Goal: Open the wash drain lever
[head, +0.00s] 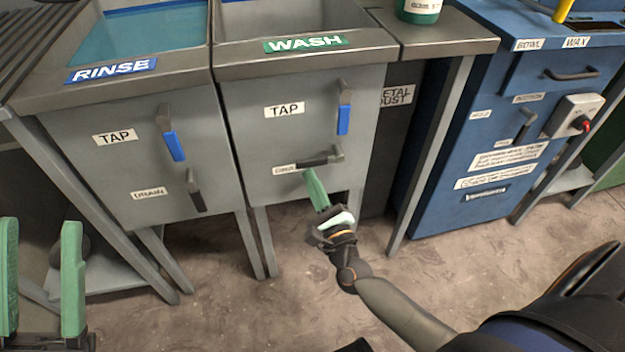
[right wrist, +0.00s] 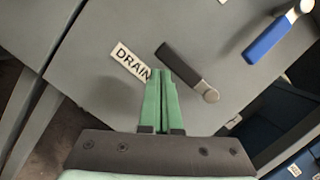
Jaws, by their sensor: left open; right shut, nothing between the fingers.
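The wash drain lever (head: 321,160) is a black handle on a grey metal pivot, on the front of the wash cabinet. It lies nearly horizontal, its free end beside the DRAIN label. In the right wrist view the lever (right wrist: 185,63) slants, with its pivot to the lower right. My right gripper (head: 310,173) is shut and empty. Its green fingertips (right wrist: 161,74) are just below the lever in the head view and overlap the label's edge in the wrist view. I cannot tell whether they touch the lever. My left gripper (head: 40,235) is open and empty at the far left.
The wash basin's blue tap lever (head: 343,119) hangs down above the drain lever. The rinse cabinet on the left has a blue tap lever (head: 174,145) and a black drain lever (head: 196,195). Table legs flank the cabinets. A blue machine (head: 470,140) stands right.

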